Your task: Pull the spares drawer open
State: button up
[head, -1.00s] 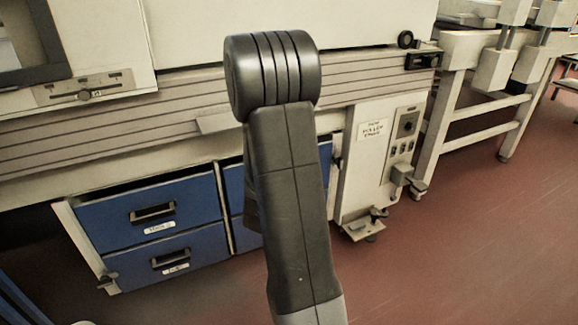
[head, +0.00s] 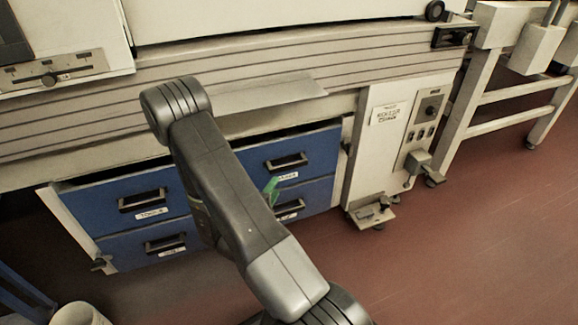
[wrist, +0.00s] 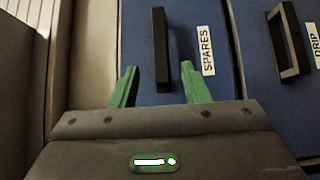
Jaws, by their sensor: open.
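The spares drawer (head: 318,148) is the blue upper drawer in the right column, its front level with the others. Its dark bar handle (head: 287,162) shows in the head view. In the wrist view the SPARES label (wrist: 207,50) is legible beside the handle (wrist: 160,40). My gripper (wrist: 159,68) is open, its green fingers on either side of the handle's near end in that view. Whether the fingers touch the handle or are still short of it I cannot tell. In the head view one green finger (head: 270,189) shows just below and left of the handle; my arm hides the rest.
The DRIP drawer handle (wrist: 289,40) is beside the spares drawer in the wrist view. Two more blue drawers (head: 118,190) stand on the left. A thin ledge (head: 265,93) juts out above. A control box (head: 395,130) stands right of the drawers. Red floor is clear at right.

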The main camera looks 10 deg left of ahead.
aim_at(288, 168)
jog(key=w+b, duration=0.1)
jog(key=w, duration=0.2)
jog(key=w+d, duration=0.1)
jog(key=w, duration=0.3)
jog(key=w+d+b, duration=0.1)
jog(key=w, duration=0.3)
jog(key=shift+w+d+b, duration=0.15)
jog(key=shift+w+b, duration=0.1)
jog(key=shift+b, duration=0.05)
grip_shut()
